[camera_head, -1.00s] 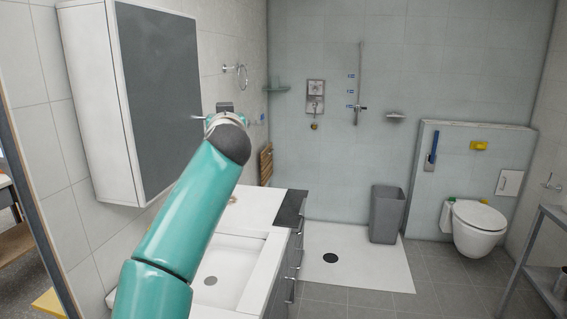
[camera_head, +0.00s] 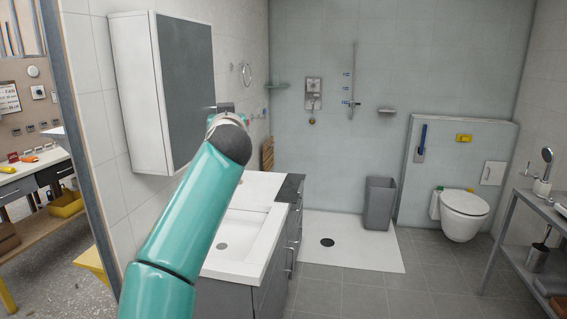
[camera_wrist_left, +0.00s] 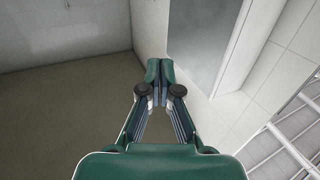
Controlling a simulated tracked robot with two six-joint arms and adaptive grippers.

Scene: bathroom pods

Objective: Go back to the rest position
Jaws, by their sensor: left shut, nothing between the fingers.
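My left arm, teal with a dark grey joint, rises from the bottom of the head view. My left gripper is mostly hidden behind its wrist there; a dark part of it (camera_head: 225,107) shows just past the joint, in front of the wall cabinet's right edge in the picture. In the left wrist view, the gripper's two green fingers (camera_wrist_left: 160,70) meet at the tips, with nothing between them. My right gripper is in neither view.
A wall cabinet (camera_head: 184,85) hangs left above the washbasin (camera_head: 240,236) counter. The shower tray (camera_head: 360,248), bin (camera_head: 379,203) and toilet (camera_head: 462,216) stand behind. A metal shelf (camera_head: 530,215) is at the right, a workbench (camera_head: 33,172) at the far left. Grey floor between is clear.

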